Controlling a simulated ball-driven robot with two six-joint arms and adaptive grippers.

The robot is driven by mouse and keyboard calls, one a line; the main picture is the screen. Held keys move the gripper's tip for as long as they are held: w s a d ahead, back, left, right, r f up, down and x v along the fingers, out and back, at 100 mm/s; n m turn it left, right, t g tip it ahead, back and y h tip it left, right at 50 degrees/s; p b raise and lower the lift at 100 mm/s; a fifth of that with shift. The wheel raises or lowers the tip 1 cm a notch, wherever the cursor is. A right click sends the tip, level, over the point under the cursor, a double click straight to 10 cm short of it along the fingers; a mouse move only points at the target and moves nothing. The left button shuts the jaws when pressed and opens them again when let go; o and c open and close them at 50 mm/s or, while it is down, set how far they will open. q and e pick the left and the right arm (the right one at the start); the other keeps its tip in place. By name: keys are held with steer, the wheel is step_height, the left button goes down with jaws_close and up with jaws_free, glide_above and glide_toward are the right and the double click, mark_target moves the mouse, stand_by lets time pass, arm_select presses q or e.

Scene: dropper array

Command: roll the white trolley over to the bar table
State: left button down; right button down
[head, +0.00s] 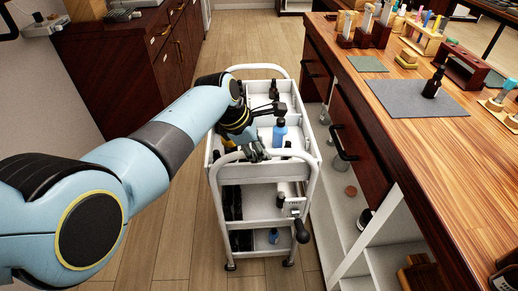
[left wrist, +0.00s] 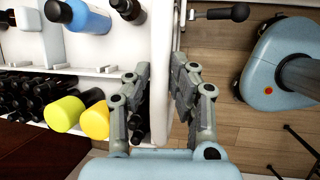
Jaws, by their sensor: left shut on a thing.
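The white trolley (head: 213,174) stands on the floor in the middle of the head view, beside a wood-topped counter (head: 395,92). My left gripper (head: 252,151) is shut on the trolley's near push bar. In the left wrist view, its fingers (left wrist: 160,78) lie on either side of the white bar (left wrist: 162,60). The trolley's top tray holds a blue bottle (head: 279,132) and several dark bottles. I cannot tell whether the counter or the table at the top right edge is the bar table. My right gripper is in neither view.
Dark drawers (head: 165,45) stand at the left. Open white shelves (head: 345,215) run under the counter, close to the trolley's right side. Bare wooden floor (head: 240,30) lies beyond the trolley and to its left. A grey mat (head: 405,100) lies on the counter.

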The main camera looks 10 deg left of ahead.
arm_select(q)
steer(key=c, duration=1.3)
jaws_free()
steer(key=shift+o, duration=0.7)
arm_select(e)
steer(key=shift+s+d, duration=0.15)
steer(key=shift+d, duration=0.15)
arm_select(q)
steer(key=shift+v, duration=0.85)
steer(key=v, duration=1)
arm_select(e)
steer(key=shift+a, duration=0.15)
arm_select(q)
steer(key=shift+s+r, duration=0.1)
